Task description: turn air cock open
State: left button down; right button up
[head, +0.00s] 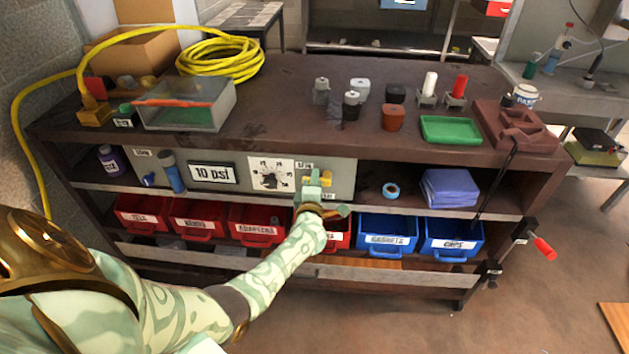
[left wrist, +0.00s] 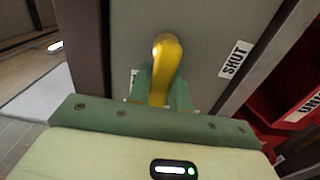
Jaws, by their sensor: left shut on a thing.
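The air cock's yellow handle (head: 326,179) is on the right part of a grey panel (head: 343,172) in the shelf. In the left wrist view the yellow handle (left wrist: 167,62) runs from a rounded upper end down between my green fingers. My left gripper (head: 313,187) is shut on the handle; it also shows in the left wrist view (left wrist: 160,90). A label reading SHUT (left wrist: 234,59) is on the panel to the right of the handle there. Another label is mostly hidden behind the fingers. My right gripper is out of view.
A 10 psi sign (head: 212,173) and a white dial plate (head: 270,173) are left of the handle. Red bins (head: 258,226) and blue bins (head: 387,237) stand on the shelf below. A blue tape roll (head: 391,190) lies right of the panel.

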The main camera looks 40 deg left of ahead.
pick_arm(q)
jog(key=shift+d+f, duration=0.1)
jog(key=shift+f, duration=0.05)
jog(key=c, duration=1.3)
grip_release()
jog(key=shift+s+d, duration=0.1)
jog(key=shift+s, duration=0.15)
jog(key=p+v, duration=0.4)
jog(key=v, duration=1.1)
jog(key=shift+s+d+p, duration=0.15)
jog(key=shift+s+p, duration=0.25)
